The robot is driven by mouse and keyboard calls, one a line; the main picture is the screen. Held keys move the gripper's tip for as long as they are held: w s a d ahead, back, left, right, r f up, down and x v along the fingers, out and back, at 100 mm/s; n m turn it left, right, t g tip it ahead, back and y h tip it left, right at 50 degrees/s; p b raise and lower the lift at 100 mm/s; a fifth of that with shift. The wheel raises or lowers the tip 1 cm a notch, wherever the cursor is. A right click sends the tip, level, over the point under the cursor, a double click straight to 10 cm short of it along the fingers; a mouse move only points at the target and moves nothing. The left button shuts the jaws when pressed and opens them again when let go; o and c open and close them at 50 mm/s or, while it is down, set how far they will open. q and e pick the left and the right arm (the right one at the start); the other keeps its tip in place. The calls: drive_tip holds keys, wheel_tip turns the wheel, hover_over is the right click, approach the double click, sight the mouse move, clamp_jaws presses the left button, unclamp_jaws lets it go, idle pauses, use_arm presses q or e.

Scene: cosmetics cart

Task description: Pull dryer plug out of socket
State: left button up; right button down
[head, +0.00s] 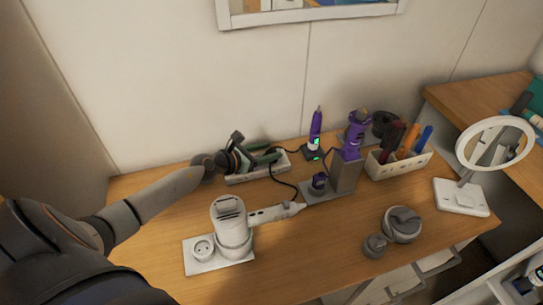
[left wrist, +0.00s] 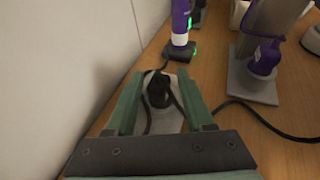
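A white socket strip (head: 274,168) lies on the wooden table near the back wall. A black plug (left wrist: 158,90) stands at the strip, with a black cord beside it. My left gripper (head: 249,158), with green fingers, reaches down over the strip. In the left wrist view its two fingers (left wrist: 160,84) stand apart on either side of the plug, with gaps showing; I see no firm grip. A purple dryer (head: 354,134) rests on a grey stand (head: 346,174), and a black cord (head: 285,186) runs between that area and the strip. My right gripper is not in view.
A purple styler (head: 315,128) stands upright on a green-lit base just right of the strip. A white device (head: 231,226) sits in front. An organiser box (head: 400,168) and a round mirror (head: 495,143) are further right. The wall is close behind.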

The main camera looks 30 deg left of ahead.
use_arm(q)
clamp_jaws()
drive_tip(key=shift+r, duration=0.1)
idle(0.3)
